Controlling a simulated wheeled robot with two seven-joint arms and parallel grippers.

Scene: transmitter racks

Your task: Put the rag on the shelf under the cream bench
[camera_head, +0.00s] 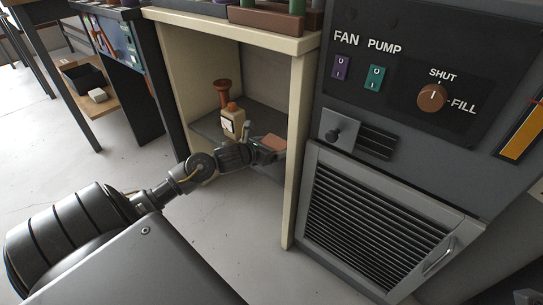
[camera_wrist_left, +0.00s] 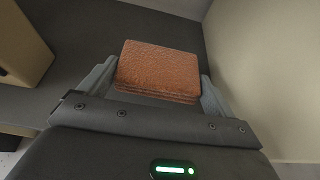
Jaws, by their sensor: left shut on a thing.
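The rag (camera_head: 273,142) is a folded, reddish-brown block of cloth. It also shows in the left wrist view (camera_wrist_left: 160,70), between the two fingers. My left gripper (camera_head: 264,145) is shut on it and reaches into the open front of the cream bench (camera_head: 301,150). The grey shelf (camera_head: 208,128) lies low inside the bench, and the rag is over or at its right part. I cannot tell whether the rag touches the shelf. In the left wrist view my left gripper (camera_wrist_left: 158,88) holds the rag by its sides. My right gripper is not in view.
A cream bottle with an orange cap (camera_head: 232,121) and a brown spool-like object (camera_head: 222,90) stand on the shelf left of my gripper. The bench's right side wall is close on the right. A dark panel with switches and a vent (camera_head: 375,205) stands beside it.

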